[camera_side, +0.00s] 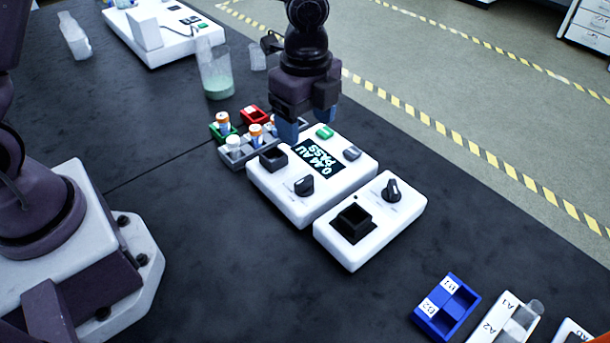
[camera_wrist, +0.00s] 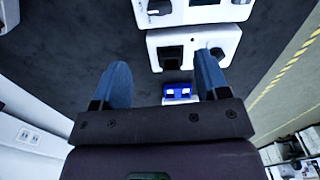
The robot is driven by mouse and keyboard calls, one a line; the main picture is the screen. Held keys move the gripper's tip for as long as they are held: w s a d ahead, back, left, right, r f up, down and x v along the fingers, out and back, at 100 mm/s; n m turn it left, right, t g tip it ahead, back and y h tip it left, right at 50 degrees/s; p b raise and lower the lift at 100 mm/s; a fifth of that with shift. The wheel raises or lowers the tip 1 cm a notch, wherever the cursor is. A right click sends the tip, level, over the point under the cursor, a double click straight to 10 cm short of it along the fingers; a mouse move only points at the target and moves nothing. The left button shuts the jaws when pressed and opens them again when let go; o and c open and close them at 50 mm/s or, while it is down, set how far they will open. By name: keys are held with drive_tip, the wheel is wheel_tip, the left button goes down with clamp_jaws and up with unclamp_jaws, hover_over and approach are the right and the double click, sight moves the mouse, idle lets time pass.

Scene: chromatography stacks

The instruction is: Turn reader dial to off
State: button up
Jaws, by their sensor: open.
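The reader (camera_side: 345,188) is a white box with a lit screen (camera_side: 318,158) reading "0.44 AU PASS". Its black dial (camera_side: 304,186) sits on the near side of the top, with a pointer whose exact setting I cannot read. In the wrist view part of the reader (camera_wrist: 232,12) shows at the top edge, with a dark dial (camera_wrist: 158,6). My gripper (camera_side: 306,122) is open and empty, with blue fingers spread, above the far left part of the reader behind its screen. It is apart from the dial. The fingers also show in the wrist view (camera_wrist: 163,68).
A second white device (camera_side: 352,256) with its own black dial (camera_side: 391,190) and square well (camera_side: 352,223) stands beside the reader. A grey rack of capped vials (camera_side: 235,154) stands left, near a beaker (camera_side: 216,78). A blue rack (camera_side: 446,308) lies front right. The front middle table is clear.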

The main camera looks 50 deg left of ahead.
sight(305, 180)
drive_tip(key=shift+m, duration=0.4)
wheel_tip(305, 180, down, 13)
drive_tip(key=shift+a, duration=0.1)
drive_tip(key=c, duration=0.9)
